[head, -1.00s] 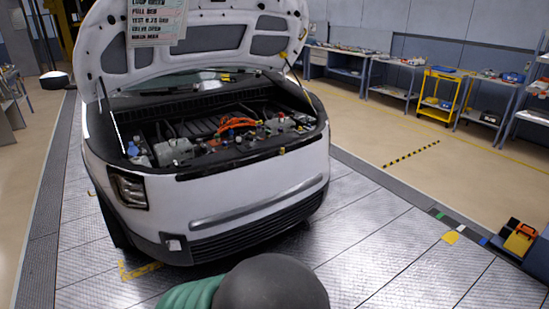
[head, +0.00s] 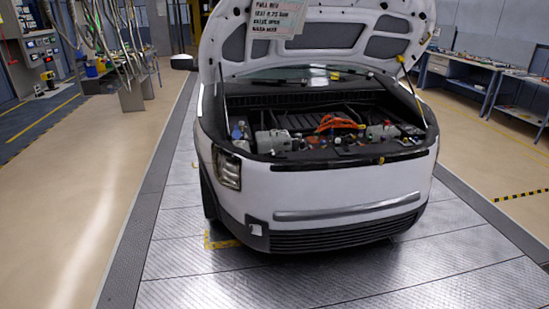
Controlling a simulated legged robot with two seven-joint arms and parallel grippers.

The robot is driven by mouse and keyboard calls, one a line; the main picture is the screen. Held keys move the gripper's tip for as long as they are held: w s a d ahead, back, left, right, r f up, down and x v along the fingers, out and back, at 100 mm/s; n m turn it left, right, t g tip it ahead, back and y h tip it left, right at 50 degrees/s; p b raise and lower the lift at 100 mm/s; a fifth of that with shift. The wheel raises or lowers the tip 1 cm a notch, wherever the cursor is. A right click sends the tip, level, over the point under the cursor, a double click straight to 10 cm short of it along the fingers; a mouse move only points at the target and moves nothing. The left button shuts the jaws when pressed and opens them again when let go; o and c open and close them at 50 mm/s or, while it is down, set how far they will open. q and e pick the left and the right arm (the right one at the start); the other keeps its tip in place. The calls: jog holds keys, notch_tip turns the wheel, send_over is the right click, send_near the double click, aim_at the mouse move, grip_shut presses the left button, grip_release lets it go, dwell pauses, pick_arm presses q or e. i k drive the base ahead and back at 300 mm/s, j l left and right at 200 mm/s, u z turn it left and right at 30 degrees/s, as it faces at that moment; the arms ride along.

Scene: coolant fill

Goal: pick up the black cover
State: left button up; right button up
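A white car (head: 340,190) stands in front of me with its hood (head: 320,45) raised and its engine bay open. I cannot pick out a separate black cover with certainty. Dark ribbed parts (head: 305,121) lie across the back of the engine bay, and a black strip (head: 350,162) runs along its front edge. An orange cable bundle (head: 338,122) sits in the middle of the bay. Neither of my grippers is in the head view.
A sign (head: 269,17) hangs at the raised hood. Metal floor plates (head: 330,285) in front of the car are clear. Hanging hoses (head: 108,30) and a grey stand (head: 131,96) are at the left. Workbenches (head: 460,75) line the right wall.

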aim_at(273, 154)
jog(key=i+j+u, duration=0.3)
jog(key=i, duration=0.5)
jog(key=i+u, duration=0.3)
jog(key=i, duration=0.5)
